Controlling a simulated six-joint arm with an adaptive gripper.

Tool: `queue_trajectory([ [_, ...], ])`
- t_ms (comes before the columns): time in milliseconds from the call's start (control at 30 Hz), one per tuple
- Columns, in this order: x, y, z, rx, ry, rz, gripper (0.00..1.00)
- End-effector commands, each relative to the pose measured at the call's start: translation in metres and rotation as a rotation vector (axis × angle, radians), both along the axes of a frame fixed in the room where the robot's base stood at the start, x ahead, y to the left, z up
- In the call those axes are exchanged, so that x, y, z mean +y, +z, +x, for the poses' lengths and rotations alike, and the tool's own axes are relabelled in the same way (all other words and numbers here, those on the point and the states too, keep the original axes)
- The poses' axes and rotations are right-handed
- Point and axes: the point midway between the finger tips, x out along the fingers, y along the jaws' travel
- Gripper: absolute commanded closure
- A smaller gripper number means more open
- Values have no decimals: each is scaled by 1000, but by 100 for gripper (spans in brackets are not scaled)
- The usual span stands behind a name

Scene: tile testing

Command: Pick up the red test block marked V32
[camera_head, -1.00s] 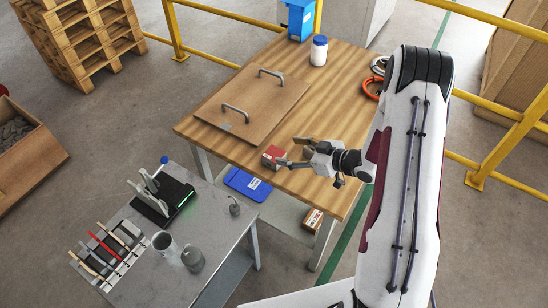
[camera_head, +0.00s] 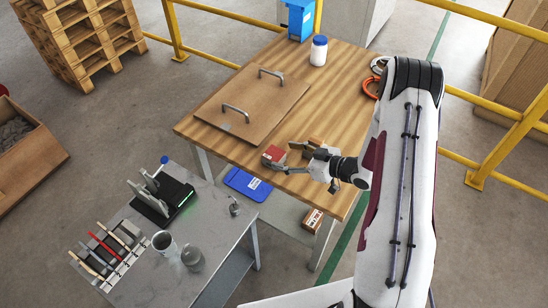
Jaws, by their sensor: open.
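A small red block (camera_head: 273,154) sits on the wooden table near its front edge. Its marking is too small to read. My gripper (camera_head: 289,159) is open, its fingers pointing left toward the block. One finger is beside the block's front right side and the other is behind and to its right. I cannot tell whether either finger touches it.
A brown board with two handles (camera_head: 252,103) lies on the table (camera_head: 342,88) behind the block. A white jar with a blue lid (camera_head: 318,51) and orange rings (camera_head: 371,88) are farther back. A grey bench (camera_head: 203,226) with a metal cup (camera_head: 165,245) stands at front left.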

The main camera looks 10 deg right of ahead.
Motion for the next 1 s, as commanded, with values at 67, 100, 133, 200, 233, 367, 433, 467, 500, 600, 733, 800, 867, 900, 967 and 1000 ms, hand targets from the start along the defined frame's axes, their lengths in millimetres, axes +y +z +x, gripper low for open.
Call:
queue_trajectory([
  [67,3,-2,3,0,2,0,39],
  [100,4,-2,3,0,1,0,39],
  [133,4,-2,4,0,1,0,39],
  [200,4,-2,4,0,0,0,39],
  [233,4,-2,4,0,0,0,39],
  [367,4,-2,4,0,0,0,39],
  [433,4,-2,4,0,0,0,39],
  [467,5,-2,4,0,0,0,39],
  [500,6,-3,5,0,0,0,39],
  [600,10,-4,8,0,1,0,39],
  [733,20,-7,14,2,3,0,39],
  [800,26,-9,18,1,3,-1,39],
  [867,31,-10,22,1,3,-1,39],
  [900,33,-12,25,0,1,-1,39],
  [967,37,-14,29,1,2,-1,39],
  [1000,39,-15,31,1,2,-1,39],
])
